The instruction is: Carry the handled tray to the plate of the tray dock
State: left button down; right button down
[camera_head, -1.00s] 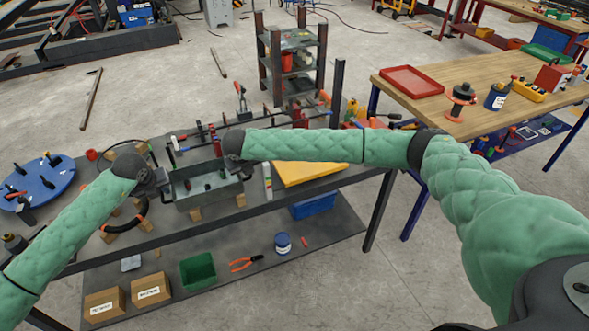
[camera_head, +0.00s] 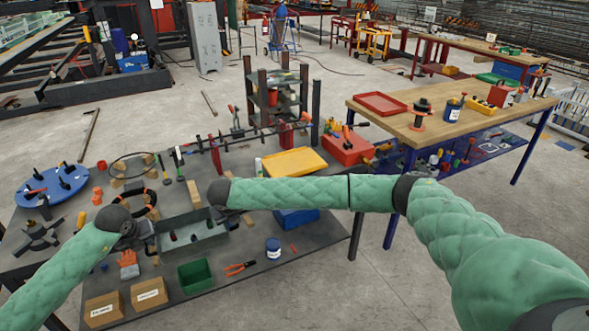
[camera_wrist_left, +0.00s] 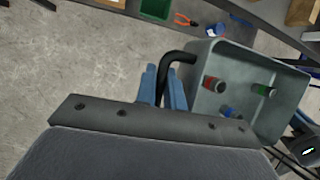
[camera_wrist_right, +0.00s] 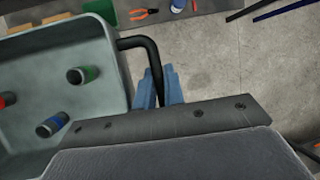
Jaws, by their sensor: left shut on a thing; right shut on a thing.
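The handled tray (camera_head: 203,247) is a grey-green open box with black bar handles. It holds small capped cylinders, among them a red one (camera_wrist_left: 213,84), a green one (camera_wrist_left: 263,89) and a blue one (camera_wrist_left: 230,112). My left gripper (camera_head: 147,231) is shut on one end handle, its blue fingers (camera_wrist_left: 163,87) around the bar. My right gripper (camera_wrist_right: 163,87) is shut on the opposite handle (camera_wrist_right: 142,44); in the head view the forearm partly hides it. The tray hangs level in front of the workbench, with floor visible below in both wrist views. I cannot identify the dock plate.
The dark workbench holds a blue disc (camera_head: 52,186), wooden blocks (camera_head: 193,194), clamps and a yellow tray (camera_head: 295,162). Its lower shelf has a green bin (camera_head: 195,276) and cartons (camera_head: 149,293).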

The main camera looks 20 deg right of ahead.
aim_at(292, 163)
jog(key=l, duration=1.8)
